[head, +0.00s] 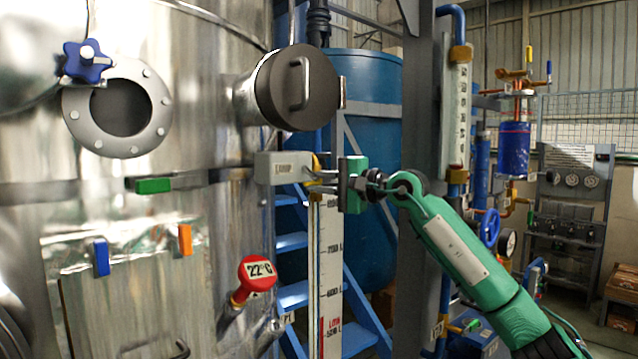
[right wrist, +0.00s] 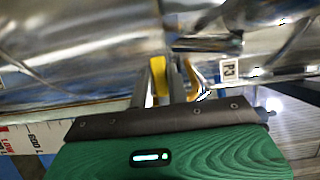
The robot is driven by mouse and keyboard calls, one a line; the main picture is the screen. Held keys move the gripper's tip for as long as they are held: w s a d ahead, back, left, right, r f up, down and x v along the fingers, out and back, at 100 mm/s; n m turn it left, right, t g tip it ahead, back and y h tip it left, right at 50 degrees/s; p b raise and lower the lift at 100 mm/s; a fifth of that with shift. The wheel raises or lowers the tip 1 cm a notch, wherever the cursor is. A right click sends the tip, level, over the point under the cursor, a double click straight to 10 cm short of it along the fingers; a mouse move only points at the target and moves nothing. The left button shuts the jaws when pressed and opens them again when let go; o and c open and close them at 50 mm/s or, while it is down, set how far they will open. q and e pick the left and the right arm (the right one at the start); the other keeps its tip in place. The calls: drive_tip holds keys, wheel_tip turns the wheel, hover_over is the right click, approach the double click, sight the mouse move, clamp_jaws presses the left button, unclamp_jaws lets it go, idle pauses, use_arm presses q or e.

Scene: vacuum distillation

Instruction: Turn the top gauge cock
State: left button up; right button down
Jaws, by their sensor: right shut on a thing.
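The gauge (head: 331,250) is a tall white scale with litre marks and a red low mark, standing beside the steel vessel. At its upper end is the top gauge cock, a small yellow handle (head: 315,186) by a grey block (head: 283,168) on the vessel. My right gripper (head: 322,182), on a green arm from the right, is shut on the yellow handle. The right wrist view shows its two grey fingers around the yellow handle (right wrist: 187,76). The fingers partly hide the handle, so its exact angle is unclear. My left gripper is not in view.
The steel vessel (head: 190,110) fills the left, with a capped port (head: 297,88) above the cock and a red 22°C thermometer (head: 254,277) below left. A grey column (head: 418,150) stands close behind my arm. Blue steps (head: 291,243) lie behind the gauge.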

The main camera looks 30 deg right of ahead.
drive_tip(key=d+r+m+t+h+b, duration=0.2)
drive_tip(key=m+b, duration=0.4)
drive_tip(key=m, duration=0.4)
drive_tip(key=d+r+m+t+h+b, duration=0.2)
drive_tip(key=m+b, duration=0.4)
drive_tip(key=m, duration=0.4)
drive_tip(key=shift+w+r+m+t+h, duration=0.15)
drive_tip(key=shift+r+m+t+h, duration=0.2)
drive_tip(key=shift+t+h, duration=0.6)
drive_tip(key=shift+d+t+y, duration=0.15)
drive_tip(key=shift+t+y, duration=0.1)
drive_tip(key=c, duration=1.4)
unclamp_jaws()
drive_tip(key=shift+w, duration=0.1)
drive_tip(key=shift+o, duration=0.2)
drive_tip(key=shift+f, duration=0.1)
